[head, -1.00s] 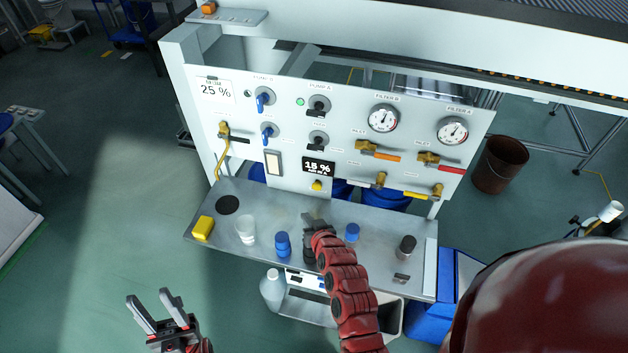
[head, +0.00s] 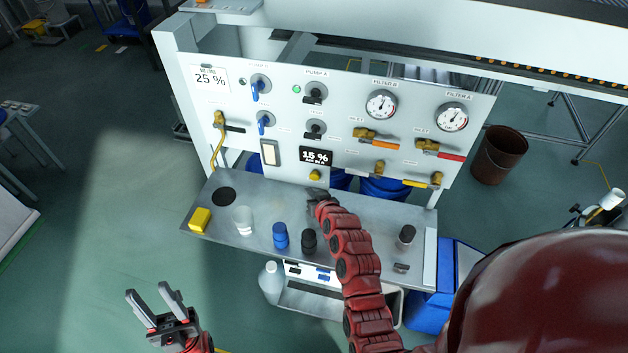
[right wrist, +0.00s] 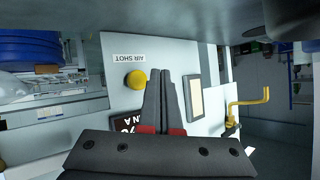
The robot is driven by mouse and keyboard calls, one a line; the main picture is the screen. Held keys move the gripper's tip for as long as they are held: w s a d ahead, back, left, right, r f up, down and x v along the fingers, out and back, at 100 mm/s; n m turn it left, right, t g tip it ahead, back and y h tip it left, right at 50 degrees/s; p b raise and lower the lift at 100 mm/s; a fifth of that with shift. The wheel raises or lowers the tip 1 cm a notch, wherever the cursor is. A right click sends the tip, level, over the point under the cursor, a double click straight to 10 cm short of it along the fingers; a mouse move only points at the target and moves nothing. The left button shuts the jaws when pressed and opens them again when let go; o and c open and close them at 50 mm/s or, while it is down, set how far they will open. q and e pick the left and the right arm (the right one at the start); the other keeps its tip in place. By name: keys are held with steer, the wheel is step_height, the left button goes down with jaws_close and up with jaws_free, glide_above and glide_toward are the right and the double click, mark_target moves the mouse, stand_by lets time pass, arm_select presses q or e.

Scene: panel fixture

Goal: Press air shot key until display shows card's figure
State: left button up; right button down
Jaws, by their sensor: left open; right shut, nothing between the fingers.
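The card (head: 210,79) at the panel's upper left reads 25 %. The dark display (head: 316,156) reads 15 %. The air shot key (head: 315,175) is a yellow knob just below the display. In the right wrist view the key (right wrist: 135,79) shows beside its upside-down AIR SHOT label (right wrist: 128,58). My right gripper (head: 317,195) is shut and empty, just below the key in the head view; its fingertips (right wrist: 160,76) appear beside the key, and I cannot tell if they touch. The display (right wrist: 126,127) is partly hidden there. My left gripper (head: 153,297) is open and empty, lower left, away from the panel.
A metal shelf (head: 262,202) below the panel holds a yellow block (head: 200,220), a white cup (head: 242,220), a blue-capped bottle (head: 280,235) and dark containers. Valve levers (head: 376,140) and gauges (head: 381,105) are to the right. A yellow bent pipe (head: 217,142) is at left.

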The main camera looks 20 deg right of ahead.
mark_target(311, 178)
steer(key=shift+w+d+f+b, duration=0.2)
steer(key=shift+w+d+b, duration=0.15)
steer(key=shift+w, duration=0.15)
steer(key=shift+w+d+r+b, duration=0.2)
steer(key=shift+w+d+b, duration=0.2)
steer(key=shift+w, duration=0.2)
stand_by(1.3)
steer(key=shift+w+d+f+b, duration=0.1)
steer(key=shift+w+d+b, duration=0.15)
steer(key=shift+b, duration=0.2)
steer(key=shift+w, duration=0.1)
steer(key=shift+w+d+b, duration=0.35)
steer(key=shift+w+b, duration=0.1)
steer(key=shift+b, duration=0.1)
stand_by(0.6)
stand_by(0.3)
steer(key=shift+s+a+r, duration=0.25)
steer(key=shift+s+a, duration=0.15)
steer(key=shift+s, duration=0.15)
steer(key=shift+s+a+p, duration=0.2)
steer(key=shift+s+p, duration=0.05)
steer(key=shift+p, duration=0.05)
